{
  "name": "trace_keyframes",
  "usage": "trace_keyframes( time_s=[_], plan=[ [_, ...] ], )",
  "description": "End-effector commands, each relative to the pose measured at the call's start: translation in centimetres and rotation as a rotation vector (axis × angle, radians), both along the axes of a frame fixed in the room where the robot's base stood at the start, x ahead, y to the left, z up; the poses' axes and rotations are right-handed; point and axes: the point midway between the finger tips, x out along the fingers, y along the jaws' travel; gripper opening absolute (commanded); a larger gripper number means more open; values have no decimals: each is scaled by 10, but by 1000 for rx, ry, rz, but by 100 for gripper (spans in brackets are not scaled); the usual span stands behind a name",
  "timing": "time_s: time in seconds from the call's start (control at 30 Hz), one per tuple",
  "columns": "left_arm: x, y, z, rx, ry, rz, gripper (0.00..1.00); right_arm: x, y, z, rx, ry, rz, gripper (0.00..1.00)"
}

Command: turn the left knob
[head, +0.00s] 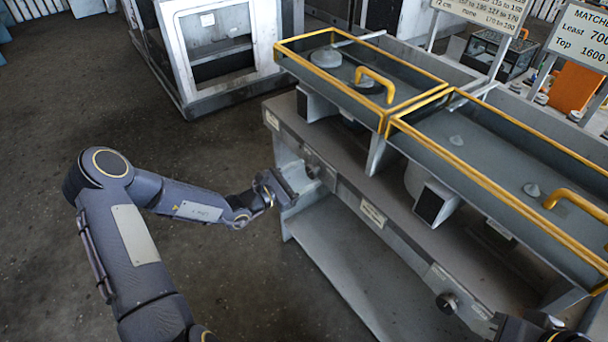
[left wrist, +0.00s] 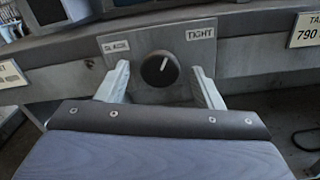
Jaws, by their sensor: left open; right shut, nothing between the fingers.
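The left knob (left wrist: 160,68) is a round dark knob on a grey plate, between a label at left that seems to read SLACK and a TIGHT label at right. Its white pointer line leans slightly right of straight up. In the head view the left knob (head: 311,171) is on the front rail of the grey bench. My left gripper (left wrist: 160,86) is open, with one pale finger on each side of the knob and gaps between. It also shows in the head view (head: 294,184). My right gripper (head: 499,321) is partly visible at the lower right edge, apart from the bench's other knob.
A second knob (head: 447,303) is further right on the same rail. Yellow-framed covers (head: 480,180) with handles lie on top of the bench (head: 345,190). A white cabinet (head: 220,50) stands behind. The dark floor at left is clear around my left arm.

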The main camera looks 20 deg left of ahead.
Motion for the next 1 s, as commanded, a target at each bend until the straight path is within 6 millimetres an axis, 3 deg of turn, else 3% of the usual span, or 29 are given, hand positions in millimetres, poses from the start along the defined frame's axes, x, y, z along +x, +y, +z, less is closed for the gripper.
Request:
trace_keyframes(
  time_s=[0.3,0.63,0.77,1.0],
  plan=[
    [3,-2,0,0,0,0,59,0,0,0,0,0,0,0],
    [2,-2,0,0,0,0,16,0,0,0,0,0,0,0],
    [2,-2,1,-21,17,0,16,0,0,3,0,0,0,0],
    [2,-2,3,-243,191,0,16,0,0,22,0,0,0,0]
  ],
)
